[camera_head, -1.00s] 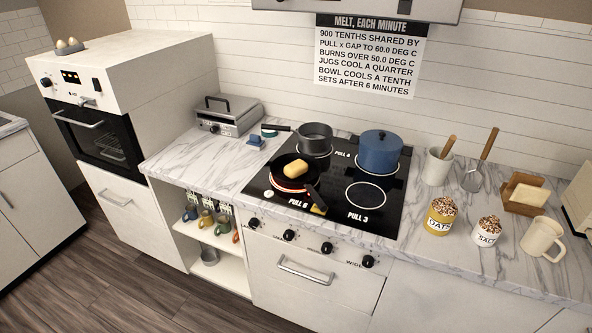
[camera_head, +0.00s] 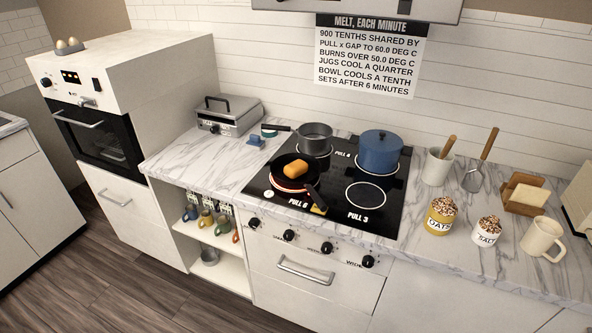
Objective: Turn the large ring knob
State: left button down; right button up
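A row of several black knobs runs along the white front panel under the black cooktop (camera_head: 335,205). They are a far-left knob (camera_head: 254,223), a second knob (camera_head: 289,235), a third knob (camera_head: 327,248) and a far-right knob (camera_head: 368,261). A label that looks like "WIDE" stands beside the far-right knob; the other labels are too small to read surely, and none clearly reads "large ring". On the cooktop, a black frying pan (camera_head: 279,181) holds an orange block (camera_head: 295,170). Neither of my grippers is in view.
A grey saucepan (camera_head: 315,137) and a blue lidded pot (camera_head: 380,151) stand on the back rings; the front right ring (camera_head: 366,195) is bare. A drawer handle (camera_head: 305,269) sits below the knobs. Jars, a mug (camera_head: 542,239) and a utensil crock (camera_head: 437,166) stand at right.

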aim_at(254, 223)
jog(key=l+z, duration=0.3)
jog(key=l, duration=0.75)
jog(key=j+u, duration=0.1)
jog(key=u, duration=0.25)
jog(key=j+u, duration=0.15)
jog(key=u, duration=0.15)
jog(key=j+u, duration=0.1)
jog(key=u, duration=0.25)
